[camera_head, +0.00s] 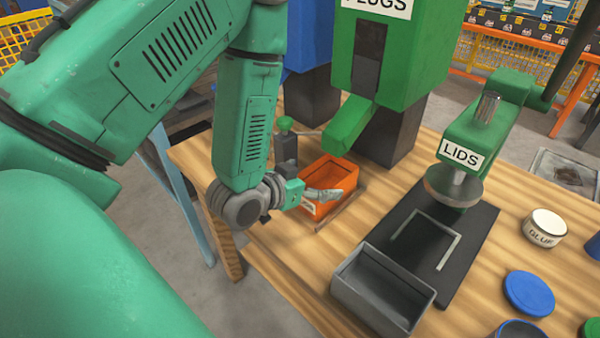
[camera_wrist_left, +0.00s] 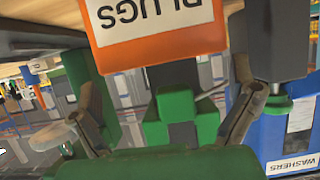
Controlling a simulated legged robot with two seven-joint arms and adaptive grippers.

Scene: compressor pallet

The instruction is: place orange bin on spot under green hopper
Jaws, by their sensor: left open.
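The orange bin (camera_head: 341,172) sits on the wooden table below the chute of the green hopper (camera_head: 400,50), which is labelled PLUGS. A pale outline on the tabletop shows beside the bin, partly covered. My left gripper (camera_head: 322,194) is at the bin's near left side, with one finger in front of its wall. In the left wrist view, upside down, the bin (camera_wrist_left: 165,45) shows its PLUGS label, and the spread fingers of the gripper (camera_wrist_left: 168,85) stand apart, with the bin above the gap between them. Contact cannot be told. My right gripper is not in view.
A GLUE tin (camera_head: 544,228) and a blue lid (camera_head: 529,293) lie to the right. A blue hopper (camera_head: 308,38) stands behind my arm.

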